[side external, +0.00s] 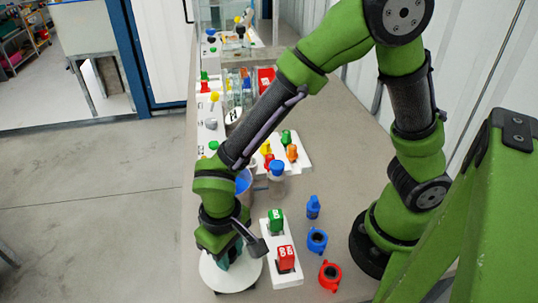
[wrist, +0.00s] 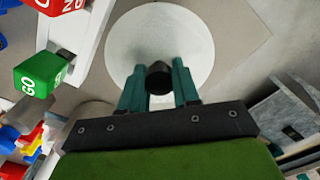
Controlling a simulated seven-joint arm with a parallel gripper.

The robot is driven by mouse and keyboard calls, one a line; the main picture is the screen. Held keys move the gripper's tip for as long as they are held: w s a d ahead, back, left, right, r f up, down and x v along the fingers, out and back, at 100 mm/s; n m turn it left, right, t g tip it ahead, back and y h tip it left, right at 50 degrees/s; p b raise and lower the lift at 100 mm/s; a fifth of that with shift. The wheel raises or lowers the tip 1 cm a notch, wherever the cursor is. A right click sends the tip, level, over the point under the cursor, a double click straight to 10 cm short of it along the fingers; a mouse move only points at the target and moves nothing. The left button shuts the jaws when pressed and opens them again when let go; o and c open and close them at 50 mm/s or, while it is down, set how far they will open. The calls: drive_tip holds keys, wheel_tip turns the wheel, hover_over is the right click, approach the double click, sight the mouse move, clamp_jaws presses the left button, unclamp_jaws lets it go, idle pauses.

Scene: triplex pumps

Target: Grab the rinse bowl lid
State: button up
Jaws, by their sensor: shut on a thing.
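The rinse bowl lid is a round, pale disc with a dark knob at its middle. In the wrist view the lid (wrist: 160,30) lies just past the fingertips, with its knob between them. In the side view the lid (side external: 245,277) is at the table's near left, under my gripper. My gripper (wrist: 159,75) has teal fingers shut on the knob, one on each side. In the side view my gripper (side external: 222,261) points down over the lid and partly covers it. Whether the lid is lifted or resting cannot be told.
A white holder (side external: 279,249) with green and red blocks stands close right of the lid. A blue ring part (side external: 317,240), a red ring part (side external: 330,276) and a blue bottle (side external: 313,207) stand farther right. The table's left edge is near the lid.

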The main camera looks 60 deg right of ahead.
clamp_jaws()
drive_tip(key=shift+r, duration=0.1)
